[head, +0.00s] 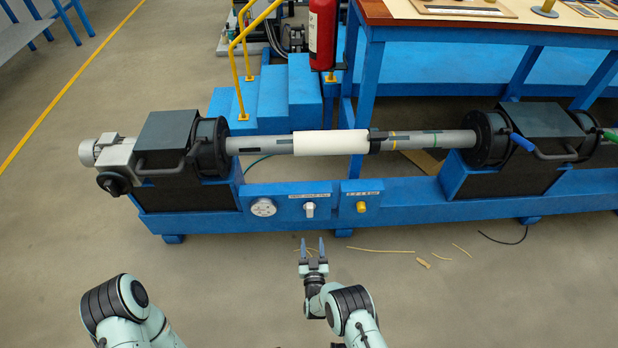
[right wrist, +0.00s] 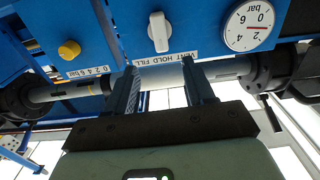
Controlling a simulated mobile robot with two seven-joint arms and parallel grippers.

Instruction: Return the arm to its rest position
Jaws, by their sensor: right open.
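My right arm comes in from the bottom, right of the middle. Part of my left arm shows at the bottom left, but its gripper is outside both views.
The blue winder bench (head: 400,203) spans the view, carrying a grey shaft with a white sleeve (head: 328,142).

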